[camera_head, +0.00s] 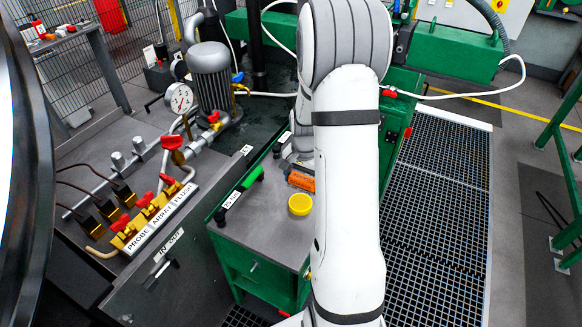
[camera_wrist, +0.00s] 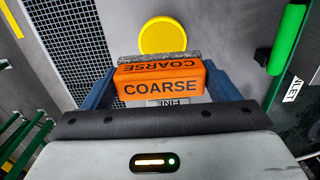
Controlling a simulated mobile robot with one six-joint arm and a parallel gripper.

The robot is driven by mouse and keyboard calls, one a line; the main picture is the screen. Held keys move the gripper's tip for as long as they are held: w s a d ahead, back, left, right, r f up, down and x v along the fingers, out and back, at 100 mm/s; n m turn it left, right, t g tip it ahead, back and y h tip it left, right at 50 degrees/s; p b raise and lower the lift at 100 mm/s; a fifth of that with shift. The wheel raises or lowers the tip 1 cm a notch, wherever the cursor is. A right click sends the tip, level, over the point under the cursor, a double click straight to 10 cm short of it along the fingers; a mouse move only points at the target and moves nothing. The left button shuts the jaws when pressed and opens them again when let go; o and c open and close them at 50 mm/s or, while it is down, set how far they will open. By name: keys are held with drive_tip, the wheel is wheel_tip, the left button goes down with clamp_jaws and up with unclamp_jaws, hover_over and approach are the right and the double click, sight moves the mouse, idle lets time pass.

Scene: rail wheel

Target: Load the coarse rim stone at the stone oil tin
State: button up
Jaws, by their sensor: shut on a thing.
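The coarse rim stone (camera_wrist: 160,84) is an orange block marked COARSE, with a grey gritty strip along its far edge. My gripper (camera_wrist: 158,74) is shut on it, with a blue finger at each side. In the head view the orange stone (camera_head: 301,181) shows beside my arm, over the grey top of a green cabinet; the fingers are mostly hidden there. The stone oil tin (camera_head: 300,204) is a round yellow tin on the cabinet top.
A block marked FINE (camera_wrist: 176,102) shows partly beneath the coarse stone. A green-handled tool (camera_head: 242,187) lies at the cabinet top's left edge. Red-handled valves (camera_head: 146,205) and a pump (camera_head: 210,75) stand left. A dark floor grating (camera_head: 437,215) lies right of the cabinet.

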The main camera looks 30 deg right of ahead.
sight(301, 203)
drive_tip(key=shift+a+f+b, duration=0.15)
drive_tip(key=shift+f+b, duration=0.25)
drive_tip(key=shift+f, duration=0.2)
drive_tip(key=shift+w+a+f+b, duration=0.1)
drive_tip(key=shift+f+b, duration=1.3)
drive_tip(key=shift+f, duration=0.9)
drive_tip(key=shift+f+b, duration=0.4)
drive_tip(key=shift+f, duration=0.05)
drive_tip(key=shift+f, duration=0.1)
drive_tip(key=shift+s, duration=0.2)
drive_tip(key=shift+w+r+p, duration=0.1)
drive_tip(key=shift+r+p, duration=1.95)
drive_tip(key=shift+r, duration=1.55)
